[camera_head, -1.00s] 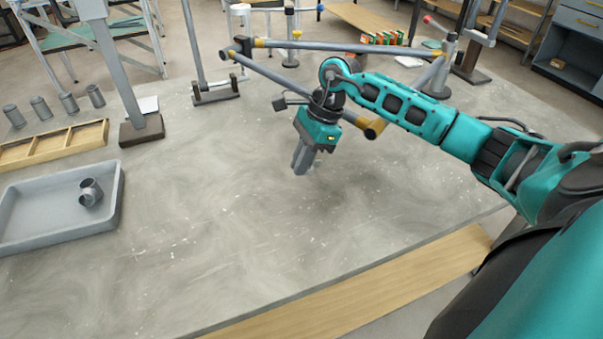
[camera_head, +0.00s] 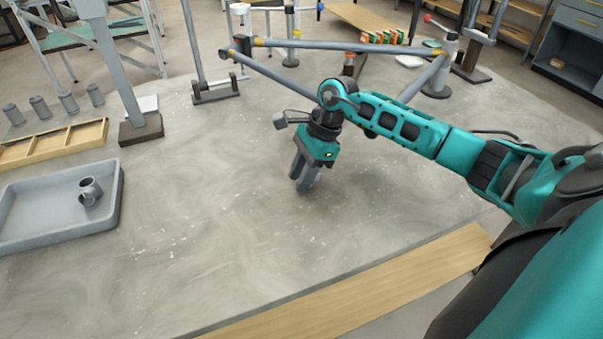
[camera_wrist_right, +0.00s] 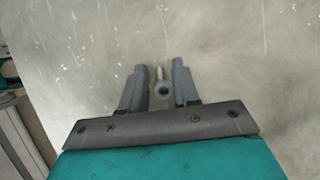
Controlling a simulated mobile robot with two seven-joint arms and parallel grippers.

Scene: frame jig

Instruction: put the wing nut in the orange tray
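My right gripper (camera_head: 303,187) points down over the middle of the grey table, its fingers parted. In the right wrist view the fingers (camera_wrist_right: 158,68) stand apart on either side of a small grey piece with a round eye and short stem (camera_wrist_right: 162,89). I cannot tell whether this is the wing nut, or whether it lies on the table. It touches neither finger visibly. No wing nut is distinct in the head view. No orange tray shows clearly; a small orange-brown patch (camera_head: 350,60) shows behind my right arm. My left gripper is not in view.
A grey tray (camera_head: 113,205) holding a pipe fitting (camera_head: 90,190) stands at the left, with a wooden divided tray (camera_head: 98,130) and several grey cylinders behind. A frame of grey tubes (camera_head: 340,47) stands at the back, close behind my right arm. The table's front middle is clear.

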